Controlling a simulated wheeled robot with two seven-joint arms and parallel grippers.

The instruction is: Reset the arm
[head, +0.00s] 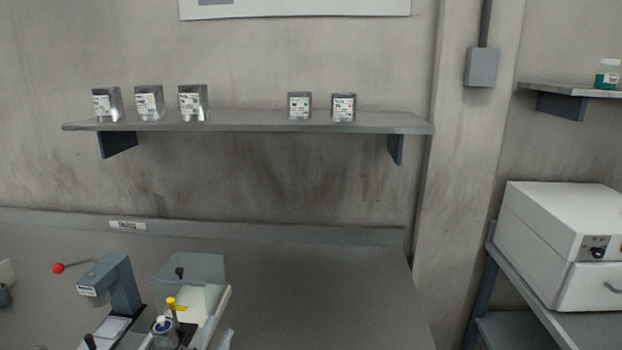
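No arm and no gripper of mine can be made out in the head view. The lower edge of the picture cuts off the front of the workbench (330,290), so whatever is below that edge is hidden.
A blue-grey press (122,284) with a red-knobbed lever and a machine with a clear cover (190,268) stand at the bench's lower left. The bench's right part is clear. A wall shelf (250,123) holds several metal tins. A white oven-like box (560,240) stands at right.

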